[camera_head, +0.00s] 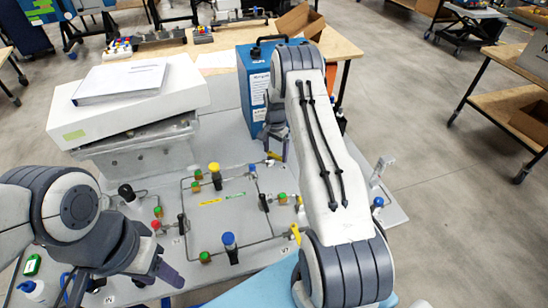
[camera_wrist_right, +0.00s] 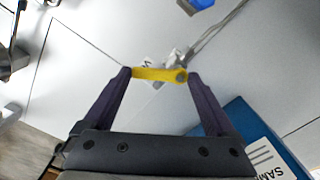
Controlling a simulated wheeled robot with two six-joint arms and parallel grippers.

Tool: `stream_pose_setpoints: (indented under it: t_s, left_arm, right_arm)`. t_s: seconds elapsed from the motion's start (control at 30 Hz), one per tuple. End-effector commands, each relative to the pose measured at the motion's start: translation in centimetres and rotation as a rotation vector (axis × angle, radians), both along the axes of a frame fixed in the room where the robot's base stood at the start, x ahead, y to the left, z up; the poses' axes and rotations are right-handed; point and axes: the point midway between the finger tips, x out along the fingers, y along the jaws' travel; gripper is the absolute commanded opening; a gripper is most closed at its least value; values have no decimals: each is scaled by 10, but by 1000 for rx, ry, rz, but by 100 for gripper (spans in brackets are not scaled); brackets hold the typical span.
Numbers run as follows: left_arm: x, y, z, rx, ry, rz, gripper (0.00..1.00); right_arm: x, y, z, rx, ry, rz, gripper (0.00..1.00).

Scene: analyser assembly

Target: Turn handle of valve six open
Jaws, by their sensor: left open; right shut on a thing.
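A yellow valve handle (camera_wrist_right: 158,74) lies between the two fingertips of my right gripper (camera_wrist_right: 158,78) in the right wrist view, and the gripper is shut on it. The handle lies crosswise to the fingers, with a grey metal valve body behind it. In the head view my right gripper (camera_head: 276,146) points down at the back right of the valve panel, and my forearm covers part of that area. Another yellow handle (camera_head: 296,234) is beside the V7 label. My left gripper (camera_head: 168,276) is open and empty over the panel's front left.
The grey valve panel (camera_head: 222,200) carries thin pipes and several coloured knobs, including a blue-topped one (camera_head: 229,242). A blue case (camera_head: 252,88) stands close behind my right gripper. A grey-white analyser box (camera_head: 135,105) with a binder on top is at the back left.

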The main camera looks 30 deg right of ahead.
Motion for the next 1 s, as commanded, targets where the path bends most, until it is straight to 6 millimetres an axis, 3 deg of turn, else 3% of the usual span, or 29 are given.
stream_pose_setpoints:
  t_s: [0.4,1.0]
  left_arm:
    - [0,0,-32,0,0,-2,50]
    - [0,0,-53,0,0,-2,50]
  right_arm:
    - [6,-9,-2,-2,-3,395,35]
    - [17,-16,1,-3,-5,870,35]
